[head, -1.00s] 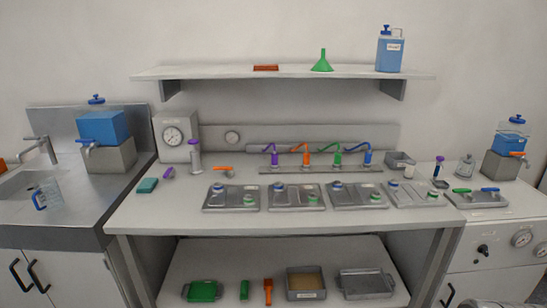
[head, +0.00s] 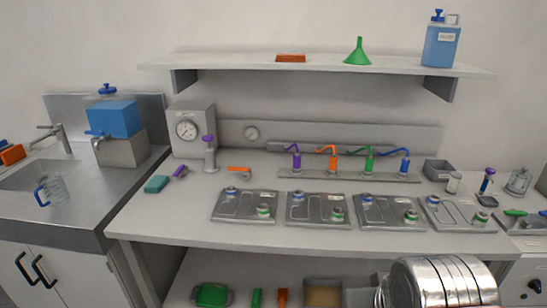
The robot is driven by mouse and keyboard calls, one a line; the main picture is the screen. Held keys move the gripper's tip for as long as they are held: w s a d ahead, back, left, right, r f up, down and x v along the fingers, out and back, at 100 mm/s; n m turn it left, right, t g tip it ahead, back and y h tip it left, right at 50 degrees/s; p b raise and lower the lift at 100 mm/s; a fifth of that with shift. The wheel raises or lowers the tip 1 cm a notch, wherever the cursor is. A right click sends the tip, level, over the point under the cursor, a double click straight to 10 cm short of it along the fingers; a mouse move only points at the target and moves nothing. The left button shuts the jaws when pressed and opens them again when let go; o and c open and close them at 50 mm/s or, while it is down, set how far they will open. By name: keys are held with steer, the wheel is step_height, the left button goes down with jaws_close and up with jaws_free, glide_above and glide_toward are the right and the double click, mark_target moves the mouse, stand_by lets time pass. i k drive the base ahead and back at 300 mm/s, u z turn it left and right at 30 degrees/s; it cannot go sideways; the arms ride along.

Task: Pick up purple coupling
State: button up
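A purple coupling (head: 296,161) with a curved purple hose stands upright at the left end of a row of coloured couplings at the back of the bench. A smaller purple piece (head: 180,171) lies on the bench's left side, beside a teal block. I cannot tell for certain which of the two the task means. My gripper is not in view; only a shiny metal part of my arm shows at the lower right, well in front of the bench.
Orange (head: 333,161), green (head: 369,161) and blue (head: 404,165) couplings share the rack. Several metal trays (head: 245,206) line the bench front. A purple-topped stand (head: 210,158) and an orange-handled piece (head: 239,170) stand at left. The shelf (head: 230,62) overhangs behind.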

mark_target(296, 157)
steer(key=u, duration=0.4)
steer(key=i, duration=0.9)
steer(key=u, duration=0.3)
